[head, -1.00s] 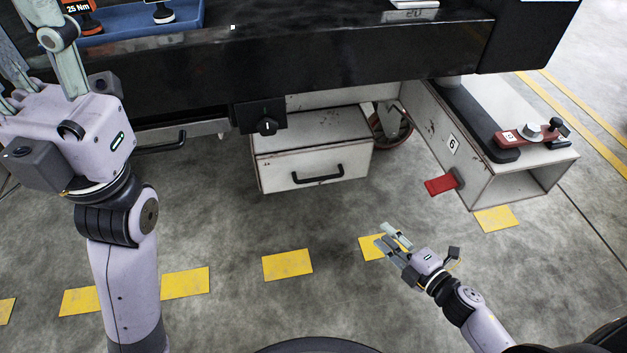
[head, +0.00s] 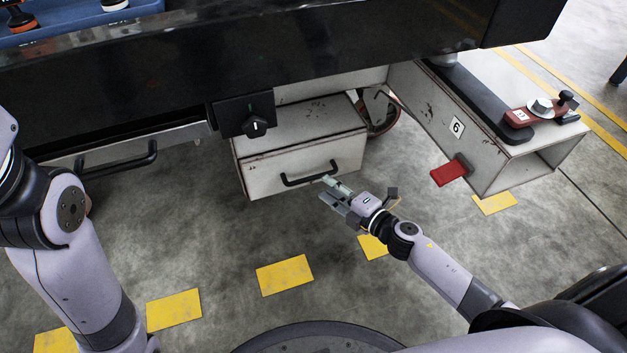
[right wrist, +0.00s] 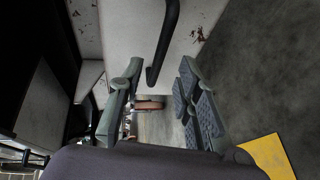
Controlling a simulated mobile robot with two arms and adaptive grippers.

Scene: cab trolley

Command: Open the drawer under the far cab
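A worn white drawer (head: 265,178) with a black bar handle (head: 308,177) is in the lower middle box under the trolley. Another drawer with a black handle (head: 118,161) is at the left. My left arm shows at the left edge; its fingers are out of view.
At the right, a white box marked 6 (head: 457,127) carries a red tab (head: 449,172). A caster wheel (head: 383,117) stands behind. The floor in front is clear, with yellow marks.

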